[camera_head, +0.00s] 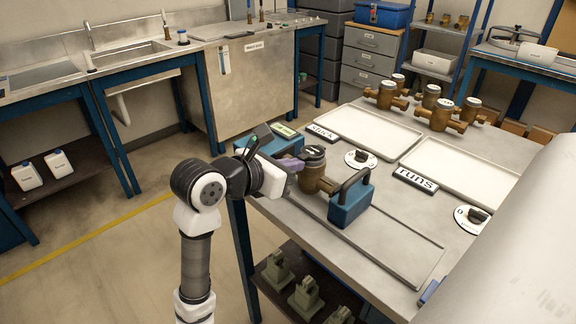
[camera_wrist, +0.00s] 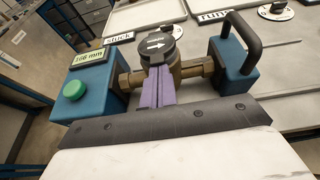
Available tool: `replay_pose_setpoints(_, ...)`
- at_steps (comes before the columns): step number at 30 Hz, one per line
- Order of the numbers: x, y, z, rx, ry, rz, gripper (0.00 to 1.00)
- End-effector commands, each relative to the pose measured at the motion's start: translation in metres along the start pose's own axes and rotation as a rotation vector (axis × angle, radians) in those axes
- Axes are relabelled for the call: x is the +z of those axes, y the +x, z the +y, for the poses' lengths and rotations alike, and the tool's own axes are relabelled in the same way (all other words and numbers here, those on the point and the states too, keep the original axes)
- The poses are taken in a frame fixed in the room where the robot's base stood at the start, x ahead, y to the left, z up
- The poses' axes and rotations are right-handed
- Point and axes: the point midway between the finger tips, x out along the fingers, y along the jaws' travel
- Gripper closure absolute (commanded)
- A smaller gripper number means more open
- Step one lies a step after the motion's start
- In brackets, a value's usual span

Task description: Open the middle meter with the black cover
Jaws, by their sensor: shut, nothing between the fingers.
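The middle meter is a brass body (camera_head: 316,183) held between two blue clamp blocks on the bench. Its round black cover (camera_wrist: 152,45) bears a white arrow and appears to lie closed on top; it also shows in the head view (camera_head: 313,154). My gripper (camera_wrist: 158,72) has purple fingers, shut together and empty. The fingertips are at the near edge of the cover, in front of the brass body; I cannot tell whether they touch it. In the head view my gripper (camera_head: 291,165) is just left of the meter, partly hidden by my wrist.
The right clamp block (camera_head: 351,201) has a dark handle. The left block (camera_wrist: 92,95) carries a green button and a small display. White trays labelled "stuck" (camera_head: 322,133) and "runs" (camera_head: 416,180) lie behind. Several other brass meters (camera_head: 438,112) stand at the back.

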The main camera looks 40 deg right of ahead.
Motion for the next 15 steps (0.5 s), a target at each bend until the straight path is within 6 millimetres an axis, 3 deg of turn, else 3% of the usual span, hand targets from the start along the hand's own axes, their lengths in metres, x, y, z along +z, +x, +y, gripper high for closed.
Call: replay_pose_setpoints(15,0.028,-0.004,0.0,-0.001,0.001,0.0,1.0)
